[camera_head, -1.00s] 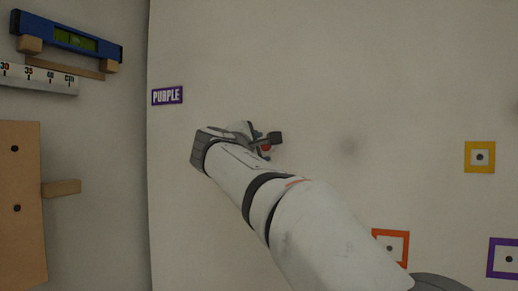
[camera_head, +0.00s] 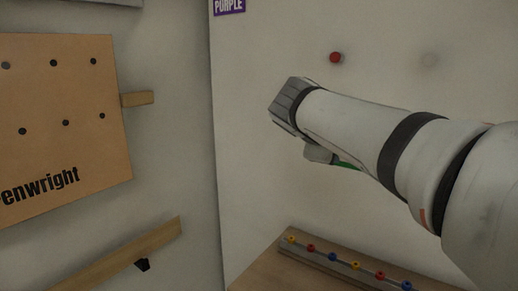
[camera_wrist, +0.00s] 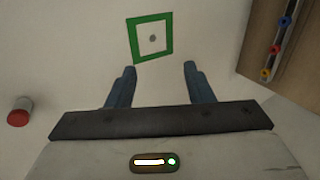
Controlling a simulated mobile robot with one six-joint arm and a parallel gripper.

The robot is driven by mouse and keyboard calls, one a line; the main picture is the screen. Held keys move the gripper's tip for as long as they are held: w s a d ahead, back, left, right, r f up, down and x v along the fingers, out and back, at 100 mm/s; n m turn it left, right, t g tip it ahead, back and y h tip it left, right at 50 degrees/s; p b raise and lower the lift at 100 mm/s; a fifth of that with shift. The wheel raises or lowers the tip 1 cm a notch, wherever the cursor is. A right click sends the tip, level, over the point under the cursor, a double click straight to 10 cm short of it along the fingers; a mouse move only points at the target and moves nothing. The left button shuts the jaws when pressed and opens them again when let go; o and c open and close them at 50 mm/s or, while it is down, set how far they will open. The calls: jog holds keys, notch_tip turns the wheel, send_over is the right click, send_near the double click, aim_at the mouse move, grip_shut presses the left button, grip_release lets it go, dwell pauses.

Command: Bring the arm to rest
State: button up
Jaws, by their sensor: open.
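My arm (camera_head: 360,130) reaches from the right edge into the middle of the head view, in front of the pale wall. My gripper (camera_wrist: 158,68) shows in the wrist view with its two fingers spread apart and nothing between them. In the head view the fingers are hidden behind my wrist. Beyond the fingertips, a green square frame (camera_wrist: 135,27) with a dark dot at its centre is on the wall. A sliver of green (camera_head: 346,165) shows beside my arm in the head view.
A red knob (camera_head: 335,57) sticks out from the wall above my wrist; it also shows in the wrist view (camera_wrist: 18,117). A rail with coloured knobs (camera_head: 335,263) is below. A tan pegboard (camera_head: 60,115) and wooden ledge (camera_head: 115,262) are at left. A purple sign (camera_head: 229,6) is above.

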jog(key=s+a+f+m+g+y+p, duration=0.1)
jog(key=s+f+m+g+y, duration=0.2)
jog(key=s+f, duration=0.7)
jog(key=s+f+m+g+y+p, duration=0.1)
jog(key=s+f+m+g+y, duration=0.3)
jog(key=f, duration=1.2)
jog(key=s+m, duration=0.4)
jog(key=s, duration=0.3)
jog(key=shift+s+a+p, duration=0.3)
jog(key=shift+a+p, duration=0.05)
jog(key=shift+a, duration=0.05)
